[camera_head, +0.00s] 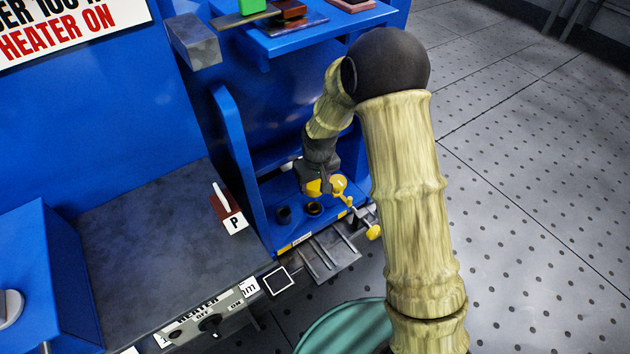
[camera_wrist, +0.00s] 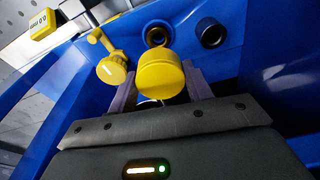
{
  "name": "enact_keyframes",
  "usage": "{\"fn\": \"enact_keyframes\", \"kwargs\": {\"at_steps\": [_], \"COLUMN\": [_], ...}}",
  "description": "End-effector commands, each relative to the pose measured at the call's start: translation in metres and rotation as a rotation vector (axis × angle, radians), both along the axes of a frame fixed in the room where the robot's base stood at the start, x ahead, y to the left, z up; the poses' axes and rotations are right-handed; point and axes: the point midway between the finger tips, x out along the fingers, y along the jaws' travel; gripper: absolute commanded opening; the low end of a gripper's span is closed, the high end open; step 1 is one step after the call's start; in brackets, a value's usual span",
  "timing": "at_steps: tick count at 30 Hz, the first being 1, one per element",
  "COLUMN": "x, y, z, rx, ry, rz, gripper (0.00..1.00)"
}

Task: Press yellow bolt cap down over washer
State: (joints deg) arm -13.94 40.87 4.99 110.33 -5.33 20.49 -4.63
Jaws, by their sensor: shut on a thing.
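A yellow bolt cap (camera_wrist: 160,75) sits between the fingers of my gripper (camera_wrist: 161,88) in the wrist view. My gripper (camera_head: 317,186) is shut on it, and the cap shows partly in the head view (camera_head: 313,188). It is held over the blue fixture's shelf, apparently above the sockets. A dark round socket with a brownish ring (camera_head: 315,208) lies just below the cap; it also shows beyond the cap in the wrist view (camera_wrist: 157,35). A second dark socket (camera_head: 283,214) stands beside it, also in the wrist view (camera_wrist: 211,33). I cannot make out the washer for certain.
A yellow-knobbed lever (camera_head: 341,184) stands close beside my gripper, also in the wrist view (camera_wrist: 111,70). Blue walls (camera_head: 232,165) enclose the shelf. A grey bench (camera_head: 140,235) is at left, with a heater switch panel (camera_head: 207,322) at its front. A blue upper shelf (camera_head: 315,40) holds blocks.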

Motion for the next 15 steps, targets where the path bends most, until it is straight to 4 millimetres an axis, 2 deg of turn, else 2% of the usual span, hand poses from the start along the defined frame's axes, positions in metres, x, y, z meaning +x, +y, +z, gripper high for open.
{"fn": "enact_keyframes", "kwargs": {"at_steps": [6,15], "x": [0.000,0.001], "y": [-0.002,-0.004], "z": [0.002,-0.027], "rx": [0.000,-0.001], "ry": [0.001,0.002], "rz": [-0.003,-0.008], "gripper": [0.28,0.28]}}
